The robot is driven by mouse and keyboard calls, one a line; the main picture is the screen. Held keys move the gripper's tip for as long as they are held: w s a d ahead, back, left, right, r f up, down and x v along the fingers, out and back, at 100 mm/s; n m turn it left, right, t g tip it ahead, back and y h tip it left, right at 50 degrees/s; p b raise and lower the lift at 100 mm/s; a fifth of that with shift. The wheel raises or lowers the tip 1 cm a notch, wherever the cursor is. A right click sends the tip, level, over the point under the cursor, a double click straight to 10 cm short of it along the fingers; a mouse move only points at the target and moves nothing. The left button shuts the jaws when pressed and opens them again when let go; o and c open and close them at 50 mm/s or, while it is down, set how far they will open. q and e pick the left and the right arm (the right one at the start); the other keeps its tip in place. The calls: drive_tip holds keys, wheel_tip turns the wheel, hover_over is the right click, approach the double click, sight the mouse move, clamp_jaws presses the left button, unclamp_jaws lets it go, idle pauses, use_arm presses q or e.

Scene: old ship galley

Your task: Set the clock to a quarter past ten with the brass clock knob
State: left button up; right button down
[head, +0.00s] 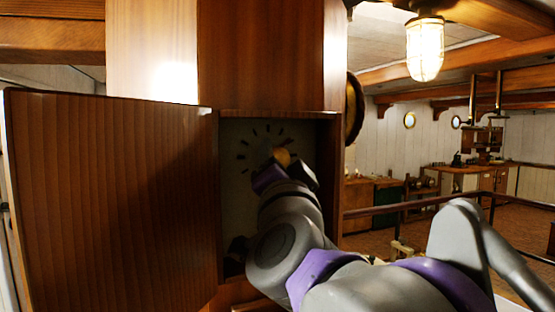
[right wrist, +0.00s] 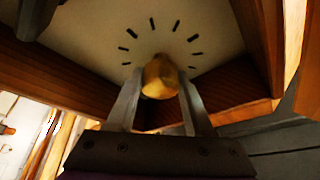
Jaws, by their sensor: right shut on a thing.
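The clock dial (head: 240,165) is a pale panel with black hour marks, set in a wooden cabinet recess. It also shows in the right wrist view (right wrist: 100,30). The brass clock knob (right wrist: 160,76) sits at the middle of the ring of marks. My right gripper (right wrist: 160,90) is shut on the knob, with one finger on each side. In the head view the knob (head: 282,157) shows just past the fingers of my right gripper (head: 284,168). My gripper and arm hide the lower part of the dial, and I cannot read the hands. My left gripper is not in view.
The open wooden door (head: 110,200) swings out to the left of the recess. The recess walls (head: 328,170) stand close around my right arm. A lit caged lamp (head: 425,48) hangs at the upper right. A railing (head: 420,202) and the open room lie to the right.

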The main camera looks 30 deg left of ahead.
drive_tip(key=m+h, duration=0.1)
drive_tip(key=m, duration=0.3)
drive_tip(key=shift+r+h, duration=0.1)
drive_tip(key=shift+h, duration=0.3)
drive_tip(key=shift+m+g+h, duration=0.4)
drive_tip(key=shift+m+h, duration=0.4)
drive_tip(key=shift+m, duration=1.3)
drive_tip(key=shift+c, duration=1.4)
unclamp_jaws()
drive_tip(key=shift+d, duration=0.1)
